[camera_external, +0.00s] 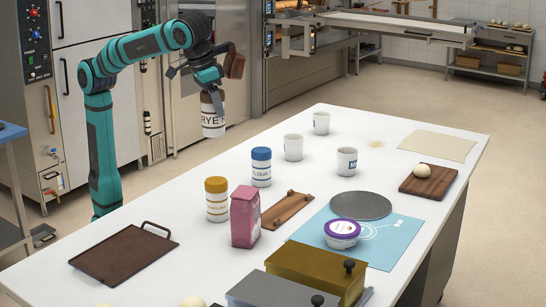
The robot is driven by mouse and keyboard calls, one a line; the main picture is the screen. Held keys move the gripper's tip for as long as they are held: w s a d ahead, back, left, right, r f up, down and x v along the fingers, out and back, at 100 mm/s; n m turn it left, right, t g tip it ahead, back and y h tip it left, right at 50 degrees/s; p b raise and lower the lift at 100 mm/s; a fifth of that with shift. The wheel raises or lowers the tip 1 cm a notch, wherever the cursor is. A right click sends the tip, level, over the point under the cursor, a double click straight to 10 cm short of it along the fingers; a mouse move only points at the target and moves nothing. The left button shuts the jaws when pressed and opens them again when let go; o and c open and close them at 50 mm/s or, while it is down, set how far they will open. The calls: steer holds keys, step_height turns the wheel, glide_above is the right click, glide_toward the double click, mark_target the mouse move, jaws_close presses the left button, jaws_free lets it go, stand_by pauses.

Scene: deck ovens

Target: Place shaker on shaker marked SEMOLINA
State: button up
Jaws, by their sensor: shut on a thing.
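My gripper (212,92) is shut on a white shaker (213,122) with dark lettering that starts with RYE. It holds this shaker roughly upright in the air, above and beyond the table's back left edge. The gripper hides the shaker's top. A shaker with a yellow-orange lid (217,201) stands upright on the white table, lower in the picture than my gripper. Its small dark lettering looks like SEMOLINA but is hard to read. A blue-lidded shaker marked FLOUR (261,168) stands to its right and farther back.
A pink bag (245,216) stands close by the yellow-lidded shaker. A wooden board with handles (286,210) lies beside it. A brown tray (125,254) lies at the left. White mugs (293,147) stand farther back. Boxes (316,269) fill the front.

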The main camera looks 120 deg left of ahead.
mark_target(202, 105)
step_height(202, 105, down, 13)
steer(key=shift+f, duration=0.1)
stand_by(0.6)
steer(key=o, duration=1.1)
steer(key=shift+f, duration=0.1)
steer(key=v, duration=1.2)
steer(key=shift+w+d, duration=0.1)
steer(key=s+a+f+m+t, duration=0.2)
steer(key=s+t, duration=0.3)
steer(key=s, duration=0.3)
steer(key=s+a+f+m+t+h, duration=0.1)
steer(key=s+a+f+m+t, duration=0.1)
steer(key=s+m+t, duration=0.3)
steer(key=s+a+f+m+t+h, duration=0.1)
steer(key=s+a+f+m+t, duration=0.2)
steer(key=s, duration=0.8)
steer(key=shift+a+f+m+t, duration=0.1)
steer(key=shift+f+m+t, duration=0.45)
steer(key=shift+t, duration=0.75)
